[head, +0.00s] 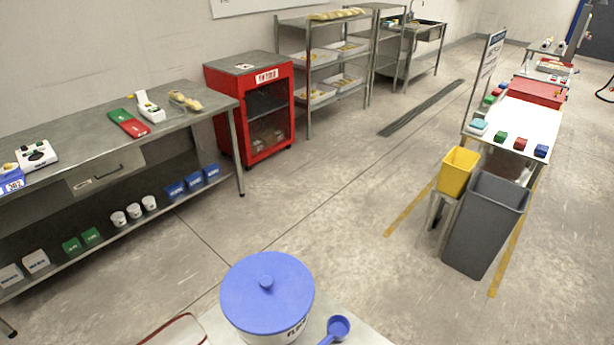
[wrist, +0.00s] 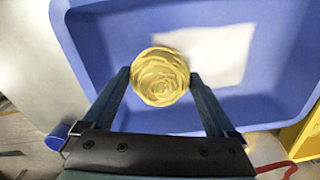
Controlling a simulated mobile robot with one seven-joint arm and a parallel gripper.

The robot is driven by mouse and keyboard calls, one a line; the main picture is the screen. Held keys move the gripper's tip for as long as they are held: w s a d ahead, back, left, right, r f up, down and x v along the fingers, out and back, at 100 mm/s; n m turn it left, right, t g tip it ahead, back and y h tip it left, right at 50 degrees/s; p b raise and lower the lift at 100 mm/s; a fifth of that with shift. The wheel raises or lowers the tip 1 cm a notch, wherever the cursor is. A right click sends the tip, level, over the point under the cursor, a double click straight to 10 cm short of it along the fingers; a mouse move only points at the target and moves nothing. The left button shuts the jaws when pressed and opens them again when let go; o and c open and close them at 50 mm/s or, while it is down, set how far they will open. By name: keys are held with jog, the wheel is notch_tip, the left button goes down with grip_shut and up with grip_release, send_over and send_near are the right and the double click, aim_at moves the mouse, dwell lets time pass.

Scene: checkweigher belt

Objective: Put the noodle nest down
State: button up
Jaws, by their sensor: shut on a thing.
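The noodle nest (wrist: 160,76) is a round, yellow, coiled bundle in the wrist view. My gripper (wrist: 160,82) is shut on it, with one dark finger on each side. The nest shows against a blue tray (wrist: 85,45) with raised walls and a white rectangular patch (wrist: 215,50) on its floor. I cannot tell how high the nest is above the tray floor or whether it touches it. My gripper and the nest are not visible in the head view.
In the head view, a blue-lidded tub (head: 267,290) and a blue scoop (head: 337,328) are at the bottom. A grey bin (head: 485,225) and a yellow bin (head: 457,172) stand at the right. A steel bench (head: 80,135) runs along the left. The middle floor is clear.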

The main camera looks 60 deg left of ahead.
jog(key=shift+f, duration=0.4)
jog(key=o, duration=1.1)
jog(key=shift+r, duration=0.1)
notch_tip(320, 180, up, 13)
jog(key=shift+r, duration=0.1)
